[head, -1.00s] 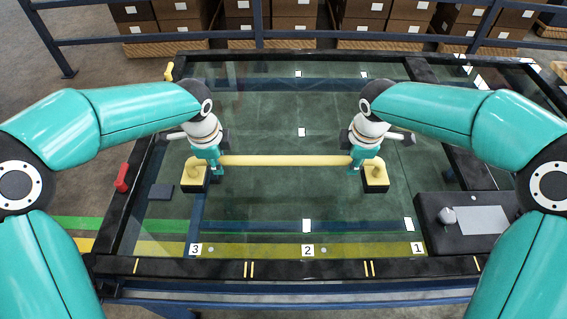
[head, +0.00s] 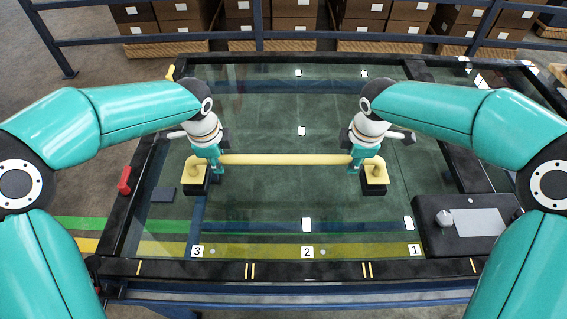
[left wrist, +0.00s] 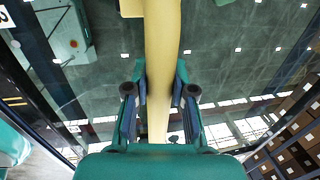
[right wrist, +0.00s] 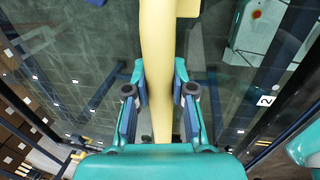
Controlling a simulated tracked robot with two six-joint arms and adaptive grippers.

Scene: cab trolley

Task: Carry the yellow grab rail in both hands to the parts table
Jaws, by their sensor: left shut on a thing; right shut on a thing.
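The yellow grab rail (head: 285,159) lies level across the middle of the head view, with a bent end and flat foot at each side. My left gripper (head: 217,161) is shut around its bar near the left foot. My right gripper (head: 357,161) is shut around the bar near the right foot. The bar runs between the fingers in the left wrist view (left wrist: 162,45) and in the right wrist view (right wrist: 157,45). A black pad (head: 198,191) shows below the left foot and another (head: 374,192) below the right. I cannot identify the parts table.
A transparent panel in a dark frame (head: 310,268) lies below, with labels 1, 2 and 3 along its front. A black console (head: 480,243) is at right. A red handle-like item (head: 124,181) is on the left edge. Blue railing (head: 300,34) and cartons stand behind.

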